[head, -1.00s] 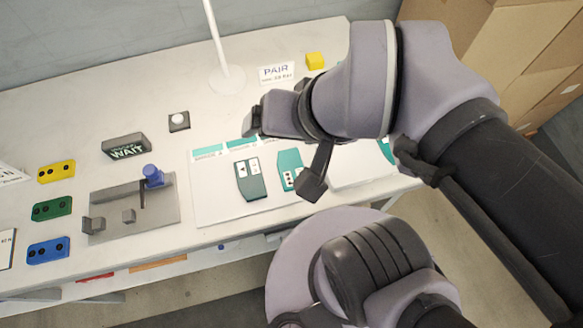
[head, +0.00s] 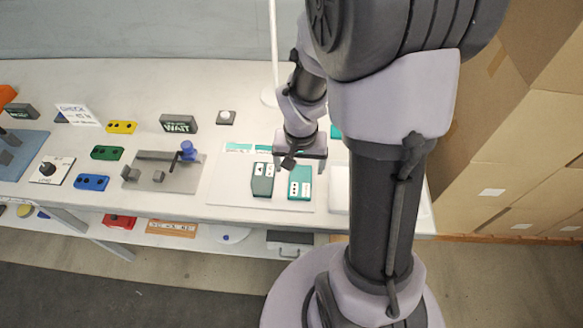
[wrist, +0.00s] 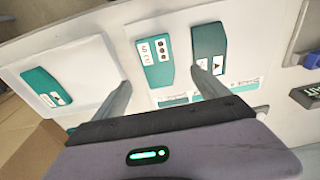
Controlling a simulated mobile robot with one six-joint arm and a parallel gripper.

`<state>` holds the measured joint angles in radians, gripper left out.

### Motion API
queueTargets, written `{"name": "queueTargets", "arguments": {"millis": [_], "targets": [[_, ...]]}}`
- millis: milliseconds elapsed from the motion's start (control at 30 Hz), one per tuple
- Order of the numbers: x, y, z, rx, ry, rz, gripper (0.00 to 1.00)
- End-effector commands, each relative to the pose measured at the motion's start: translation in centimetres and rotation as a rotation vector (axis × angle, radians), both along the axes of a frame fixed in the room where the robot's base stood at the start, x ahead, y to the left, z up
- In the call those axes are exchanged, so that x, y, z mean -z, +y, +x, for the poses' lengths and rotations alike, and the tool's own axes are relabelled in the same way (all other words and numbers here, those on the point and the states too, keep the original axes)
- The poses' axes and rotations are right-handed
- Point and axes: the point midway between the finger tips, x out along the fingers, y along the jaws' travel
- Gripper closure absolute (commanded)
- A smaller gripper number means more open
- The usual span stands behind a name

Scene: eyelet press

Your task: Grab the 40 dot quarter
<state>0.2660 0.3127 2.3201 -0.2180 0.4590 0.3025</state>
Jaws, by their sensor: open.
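A teal quarter (head: 300,183) with a white label bearing dark dots lies on the white mat (head: 228,190); it also shows in the wrist view (wrist: 157,74). Its printed number is not clearly readable. A darker green quarter (head: 263,181) lies to its left in the head view; in the wrist view (wrist: 210,62) its label shows a triangle mark. My gripper (head: 300,164) is open and empty above the mat. In the wrist view its fingertips (wrist: 162,78) stand to either side of the dotted quarter, apart from it.
Another teal quarter (wrist: 47,87) lies on a white tray (wrist: 92,52), partly hidden by my arm in the head view. The press fixture with a blue knob (head: 187,151), a WAIT sign (head: 178,123) and several coloured blocks stand left. A lamp post (head: 274,45) rises behind.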

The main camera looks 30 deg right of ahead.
Motion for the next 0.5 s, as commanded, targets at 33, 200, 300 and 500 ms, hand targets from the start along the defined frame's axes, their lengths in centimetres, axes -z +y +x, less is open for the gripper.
{"name": "queueTargets", "arguments": {"millis": [33, 200, 300, 500], "targets": [[1.3, 0.0, 0.0, 0.001, 0.003, 0.001, 0.15], [2.6, -0.2, 0.2, 0.001, 0.000, 0.000, 0.15], [4.2, -0.4, 0.2, 0.002, 0.002, 0.001, 0.15], [7.5, -0.7, 0.4, 0.002, 0.001, 0.000, 0.15]]}}
